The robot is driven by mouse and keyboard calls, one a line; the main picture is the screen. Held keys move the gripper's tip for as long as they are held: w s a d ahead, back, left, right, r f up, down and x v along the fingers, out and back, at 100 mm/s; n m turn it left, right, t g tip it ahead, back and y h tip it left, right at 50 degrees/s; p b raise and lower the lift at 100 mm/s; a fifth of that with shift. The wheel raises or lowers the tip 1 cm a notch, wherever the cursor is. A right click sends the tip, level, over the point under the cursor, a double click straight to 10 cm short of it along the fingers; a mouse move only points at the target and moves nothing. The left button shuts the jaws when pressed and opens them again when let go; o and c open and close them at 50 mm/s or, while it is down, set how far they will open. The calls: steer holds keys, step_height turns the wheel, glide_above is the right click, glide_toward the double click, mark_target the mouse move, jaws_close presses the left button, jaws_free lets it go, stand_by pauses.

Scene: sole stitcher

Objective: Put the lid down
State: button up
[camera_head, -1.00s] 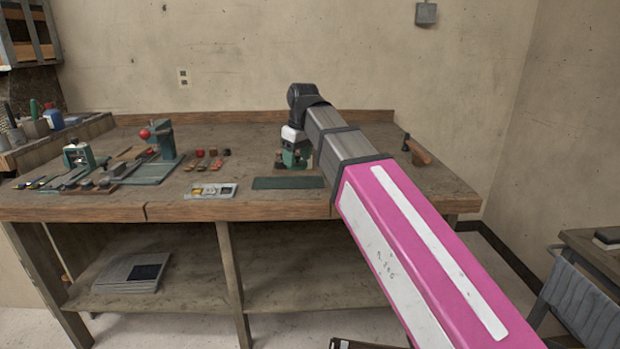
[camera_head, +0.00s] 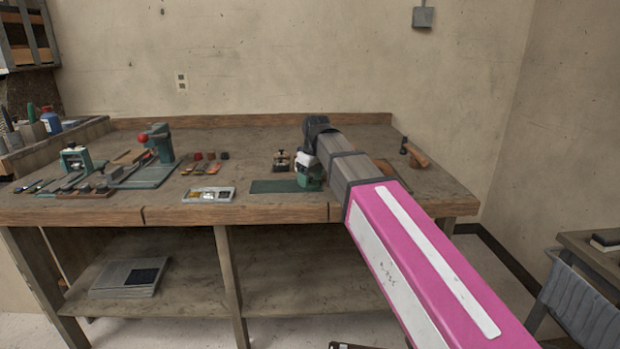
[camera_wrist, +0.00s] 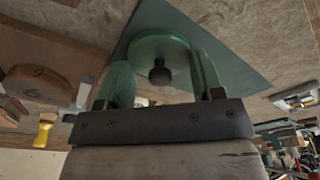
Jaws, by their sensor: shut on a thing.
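The lid (camera_wrist: 158,48) is a round green piece with a small black knob, seen in the wrist view. My gripper (camera_wrist: 162,72) is shut on it, one finger on each side. In the head view my gripper (camera_head: 311,176) is over the workbench, just right of the dark green mat (camera_head: 275,186). The mat also shows behind the lid in the wrist view (camera_wrist: 240,60). My gripper and wrist hide most of the lid in the head view. I cannot tell whether the lid touches the bench.
A small dark metal device (camera_head: 282,161) stands just left of my gripper. A hammer (camera_head: 415,153) lies to the right. A small tray (camera_head: 209,195), small pots (camera_head: 198,157) and a green press (camera_head: 158,150) are to the left. The bench's rear is clear.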

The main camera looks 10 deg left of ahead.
mark_target(314, 184)
steer(key=shift+f, duration=0.1)
steer(key=o, duration=0.6)
steer(key=r, duration=0.4)
steer(key=d+r, duration=0.1)
steer(key=r, duration=0.3)
steer(key=s+r, duration=0.1)
steer(key=r, duration=0.3)
steer(key=shift+d, duration=0.25)
